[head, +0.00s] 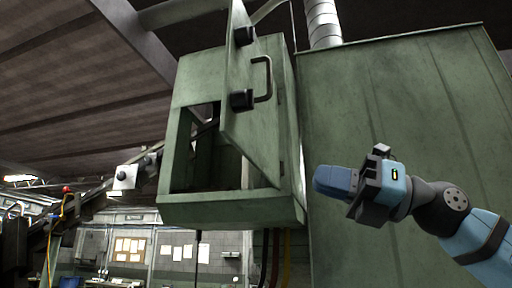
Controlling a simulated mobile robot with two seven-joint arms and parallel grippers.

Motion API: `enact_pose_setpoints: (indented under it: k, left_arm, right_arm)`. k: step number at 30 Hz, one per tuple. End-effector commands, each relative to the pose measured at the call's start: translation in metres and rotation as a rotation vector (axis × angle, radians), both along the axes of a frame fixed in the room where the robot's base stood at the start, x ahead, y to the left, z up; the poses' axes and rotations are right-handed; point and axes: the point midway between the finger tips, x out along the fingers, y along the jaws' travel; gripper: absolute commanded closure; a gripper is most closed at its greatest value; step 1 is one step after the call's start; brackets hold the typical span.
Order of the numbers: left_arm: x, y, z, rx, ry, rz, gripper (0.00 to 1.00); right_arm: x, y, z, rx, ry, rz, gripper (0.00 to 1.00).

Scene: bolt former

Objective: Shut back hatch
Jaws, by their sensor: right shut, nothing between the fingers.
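The back hatch (250,108) is a green metal door with a dark pull handle (264,79) and two black latch blocks. It stands open, swung out from a green box housing (230,211) whose dark interior shows to the left of the door. My right gripper (318,180) comes in from the right and is shut and empty. It is to the right of and below the hatch, apart from it in the picture, in front of the large green machine body. My left gripper is not in view.
A large green machine body (400,110) fills the right side. A silvery corrugated duct (322,22) rises behind the housing. Cables hang below the housing. A conveyor-like structure with a white box (125,177) is at the left. A wall with posted papers lies far behind.

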Motion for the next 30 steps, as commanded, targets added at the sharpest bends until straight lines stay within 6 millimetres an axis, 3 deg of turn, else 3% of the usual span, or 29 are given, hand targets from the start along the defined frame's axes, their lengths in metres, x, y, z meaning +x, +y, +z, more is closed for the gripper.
enact_pose_setpoints:
  k: [1, 6, 14, 20, 30]
  left_arm:
    - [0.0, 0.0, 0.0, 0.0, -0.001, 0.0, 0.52]
    - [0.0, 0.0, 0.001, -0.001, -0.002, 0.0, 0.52]
    - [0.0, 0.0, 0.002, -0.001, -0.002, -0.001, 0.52]
    - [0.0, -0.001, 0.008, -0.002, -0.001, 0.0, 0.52]
    - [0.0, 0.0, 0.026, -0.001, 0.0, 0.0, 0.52]
  right_arm:
    - [-0.009, -0.004, 0.019, -0.068, -0.065, -0.043, 1.0]
    - [-0.027, -0.016, 0.055, -0.256, -0.195, -0.173, 1.0]
    - [-0.036, -0.026, 0.075, -0.357, -0.253, -0.26, 1.0]
    - [-0.029, -0.001, 0.076, -0.358, -0.254, -0.257, 1.0]
    - [-0.009, 0.069, 0.078, -0.355, -0.254, -0.256, 1.0]
